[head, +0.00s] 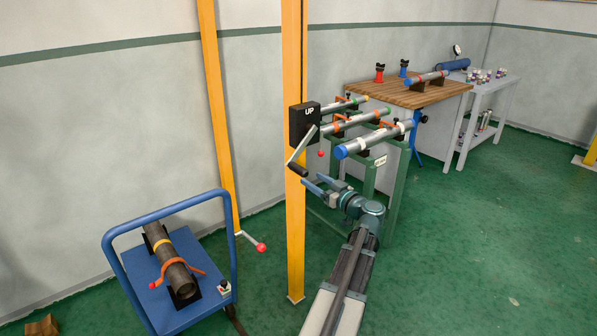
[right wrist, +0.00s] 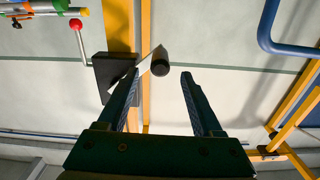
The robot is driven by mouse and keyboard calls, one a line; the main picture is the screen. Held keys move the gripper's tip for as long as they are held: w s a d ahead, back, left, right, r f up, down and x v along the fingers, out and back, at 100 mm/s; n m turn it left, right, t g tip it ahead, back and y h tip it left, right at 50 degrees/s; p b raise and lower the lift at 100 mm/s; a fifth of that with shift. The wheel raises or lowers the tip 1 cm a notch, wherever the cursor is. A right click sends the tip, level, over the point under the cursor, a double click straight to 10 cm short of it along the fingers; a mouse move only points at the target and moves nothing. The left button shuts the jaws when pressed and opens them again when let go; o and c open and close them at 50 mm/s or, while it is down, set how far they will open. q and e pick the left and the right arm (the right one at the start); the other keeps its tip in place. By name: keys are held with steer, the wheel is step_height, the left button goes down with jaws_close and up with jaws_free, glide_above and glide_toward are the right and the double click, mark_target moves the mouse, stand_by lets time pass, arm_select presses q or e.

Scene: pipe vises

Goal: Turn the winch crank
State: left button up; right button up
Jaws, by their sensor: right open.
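The winch is a black box (head: 304,122) marked "UP" on a yellow post (head: 294,225). Its metal crank arm (head: 302,145) slants down and left to a black handle (head: 298,170). My right gripper (head: 312,180) is open and empty, just below and right of the handle. In the right wrist view the black handle (right wrist: 160,63) is seen end-on in the gap between the open fingers (right wrist: 160,75), apparently beyond the tips and not gripped. The winch box (right wrist: 108,76) shows there partly behind the left finger. My left gripper is not in view.
A green rack (head: 390,190) with several pipes stands right of the post, close to my arm. A blue cart (head: 215,310) carrying a dark pipe (head: 170,262) stands at left. A red-knobbed lever (head: 261,247) is low on the other post. Green floor between is clear.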

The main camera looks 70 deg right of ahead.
mark_target(298, 170)
steer(key=x, duration=0.8)
steer(key=shift+w+d+f, duration=0.1)
steer(key=shift+w, duration=0.15)
jaws_close()
stand_by(1.1)
